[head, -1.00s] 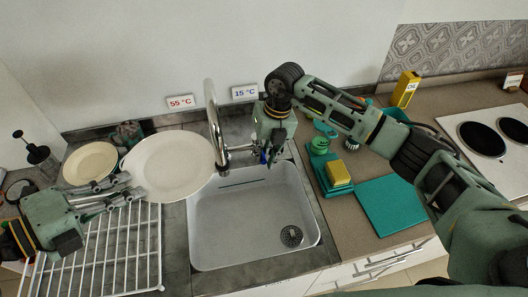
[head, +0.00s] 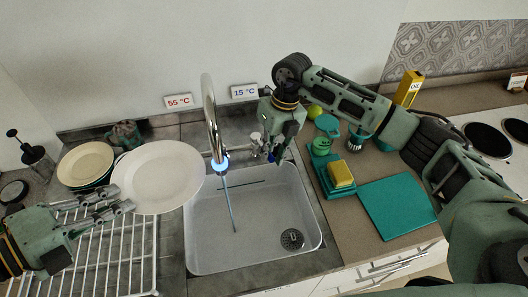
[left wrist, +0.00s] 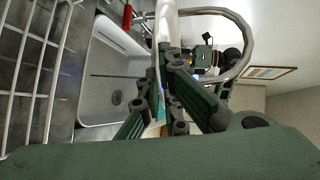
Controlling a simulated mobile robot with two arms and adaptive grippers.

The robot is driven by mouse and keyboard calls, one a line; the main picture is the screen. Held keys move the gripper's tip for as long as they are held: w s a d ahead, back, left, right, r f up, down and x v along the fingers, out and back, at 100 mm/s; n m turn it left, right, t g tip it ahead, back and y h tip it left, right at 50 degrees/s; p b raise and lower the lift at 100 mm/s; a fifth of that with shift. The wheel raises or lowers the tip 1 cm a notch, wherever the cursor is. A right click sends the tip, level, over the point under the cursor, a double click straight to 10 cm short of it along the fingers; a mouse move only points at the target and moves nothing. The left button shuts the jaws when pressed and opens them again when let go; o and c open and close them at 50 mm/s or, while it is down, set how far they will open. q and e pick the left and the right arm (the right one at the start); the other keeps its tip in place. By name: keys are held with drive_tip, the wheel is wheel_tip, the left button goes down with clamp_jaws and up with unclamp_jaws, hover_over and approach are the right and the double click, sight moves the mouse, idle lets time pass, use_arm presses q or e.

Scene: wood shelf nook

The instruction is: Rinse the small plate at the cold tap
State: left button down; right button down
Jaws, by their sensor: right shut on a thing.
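A white plate (head: 160,177) is held tilted at the left of the sink (head: 215,245), face toward the head camera. My left gripper (head: 123,198) is shut on its left rim; in the left wrist view the plate (left wrist: 165,22) shows edge-on between the fingers. The tall curved tap (head: 208,110) stands behind the sink, with a bluish glow at its spout and a thin blue stream (head: 229,203) falling into the basin, right of the plate and apart from it. My right gripper (head: 271,153) is shut at the tap's right side, below the 15 °C sign (head: 244,91); its fingers largely hide the blue-marked handle.
A white wire rack (head: 115,260) lies left of the sink, with stacked plates (head: 85,163) behind it. A 55 °C sign (head: 178,101) hangs left of the tap. Right of the sink are a yellow sponge (head: 341,174) on a teal tray and a teal board (head: 398,207).

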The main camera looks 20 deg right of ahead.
drive_tip(key=c, duration=1.7)
unclamp_jaws()
drive_tip(key=r, duration=0.4)
drive_tip(key=d+r, duration=0.1)
drive_tip(key=r, duration=0.3)
drive_tip(key=d+r, duration=0.1)
drive_tip(key=r, duration=0.2)
drive_tip(key=shift+w+d+r, duration=0.15)
drive_tip(key=shift+w+r, duration=0.05)
drive_tip(key=shift+r, duration=0.2)
